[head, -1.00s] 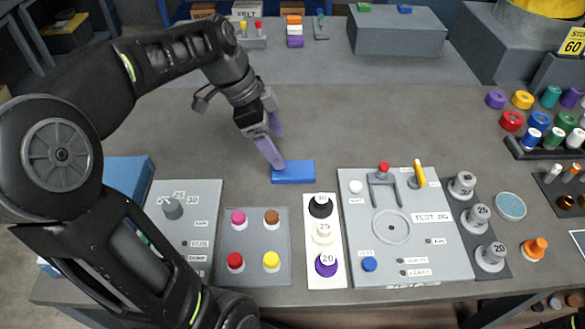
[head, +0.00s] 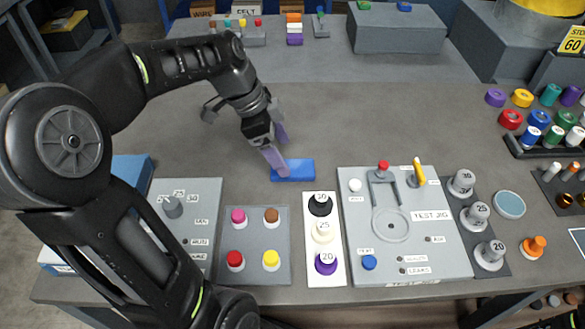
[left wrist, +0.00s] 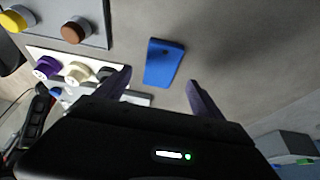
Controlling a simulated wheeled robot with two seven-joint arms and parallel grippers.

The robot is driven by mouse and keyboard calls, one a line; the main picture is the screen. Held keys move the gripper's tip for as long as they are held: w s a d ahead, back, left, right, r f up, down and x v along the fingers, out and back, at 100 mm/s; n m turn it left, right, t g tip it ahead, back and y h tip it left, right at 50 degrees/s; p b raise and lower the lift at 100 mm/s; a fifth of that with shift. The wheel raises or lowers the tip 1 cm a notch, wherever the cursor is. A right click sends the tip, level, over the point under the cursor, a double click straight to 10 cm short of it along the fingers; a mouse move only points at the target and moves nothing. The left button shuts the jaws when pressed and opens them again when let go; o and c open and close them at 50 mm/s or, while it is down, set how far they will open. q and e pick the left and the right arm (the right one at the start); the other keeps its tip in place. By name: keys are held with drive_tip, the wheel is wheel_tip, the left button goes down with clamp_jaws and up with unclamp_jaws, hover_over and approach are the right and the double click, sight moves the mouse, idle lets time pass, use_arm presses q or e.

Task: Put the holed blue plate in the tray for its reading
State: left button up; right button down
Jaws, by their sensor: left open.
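The test jig (head: 449,255) is a grey board with a round ring (head: 391,225) that may be the tray. My right gripper is not in view.
A grey button board (head: 257,247) and a white strip with knobs (head: 312,272) stand in front of the plate. A dial panel (head: 200,228) is at left. Weights (head: 477,216) stand right of the jig.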

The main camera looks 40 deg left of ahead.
sight(291, 167)
use_arm(q)
drive_tip(key=shift+p+x, duration=0.35)
drive_tip(key=shift+x, duration=2.05)
drive_tip(key=shift+a, duration=0.15)
drive_tip(key=shift+c, duration=0.2)
clamp_jaws()
wheel_tip(291, 167, up, 10)
drive_tip(key=shift+b, duration=0.3)
